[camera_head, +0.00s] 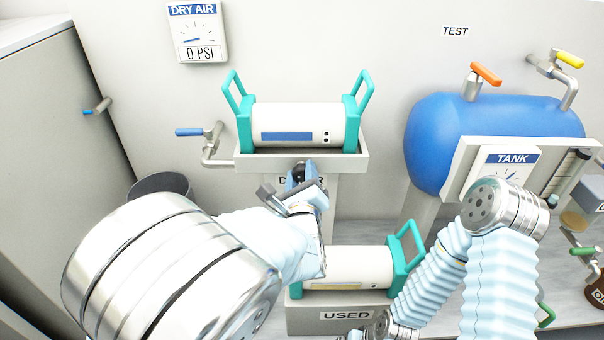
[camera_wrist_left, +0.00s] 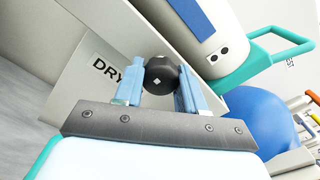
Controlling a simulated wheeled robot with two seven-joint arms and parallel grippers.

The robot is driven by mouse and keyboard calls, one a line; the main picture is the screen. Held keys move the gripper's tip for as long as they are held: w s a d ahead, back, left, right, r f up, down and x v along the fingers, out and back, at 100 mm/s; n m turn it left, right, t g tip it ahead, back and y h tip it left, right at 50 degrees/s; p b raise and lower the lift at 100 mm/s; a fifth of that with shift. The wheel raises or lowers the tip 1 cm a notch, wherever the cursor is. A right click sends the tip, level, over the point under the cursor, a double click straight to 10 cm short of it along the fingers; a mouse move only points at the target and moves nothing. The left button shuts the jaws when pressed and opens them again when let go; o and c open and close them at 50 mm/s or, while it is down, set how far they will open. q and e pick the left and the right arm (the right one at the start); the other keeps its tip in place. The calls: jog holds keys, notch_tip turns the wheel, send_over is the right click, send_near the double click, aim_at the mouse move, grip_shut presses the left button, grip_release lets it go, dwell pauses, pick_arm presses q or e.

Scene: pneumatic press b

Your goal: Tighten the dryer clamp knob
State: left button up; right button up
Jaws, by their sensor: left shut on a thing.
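The dryer clamp knob (camera_wrist_left: 160,76) is a black round knob with a small light square mark on its face. It sits on the front of the grey dryer stand (camera_head: 352,162), by the partly hidden dryer label. In the head view the knob (camera_head: 299,171) is mostly covered by my left gripper (camera_head: 303,180). In the left wrist view my left gripper (camera_wrist_left: 159,88) has its two blue fingers on either side of the knob, shut on it. A white dryer canister (camera_head: 298,120) with teal handles lies in the cradle above. My right arm shows at the lower right, but its gripper cannot be made out.
A second canister (camera_head: 345,266) lies on the used stand (camera_head: 300,317) below. A blue tank (camera_head: 500,128) with valves stands at the right. A blue-handled valve (camera_head: 190,132) is left of the dryer. The gauge (camera_head: 198,30) reads 0 PSI.

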pick_arm(q)
jog(key=m+p, duration=0.2)
jog(key=m, duration=0.1)
jog(key=shift+r, duration=0.1)
jog(key=m+p, duration=0.2)
jog(key=m, duration=0.1)
jog(key=m+p, duration=0.4)
jog(key=m, duration=0.1)
jog(key=shift+a+m+p, duration=0.1)
jog(key=shift+m+p, duration=0.2)
jog(key=m+p, duration=0.2)
jog(key=shift+m, duration=0.3)
jog(key=shift+a+f+m+p, duration=0.1)
jog(key=shift+f+m+p, duration=0.15)
jog(key=shift+m+p, duration=1.25)
jog(key=shift+s, duration=0.1)
jog(key=o, duration=0.8)
jog(key=shift+o, duration=1.3)
jog(key=shift+r, duration=0.1)
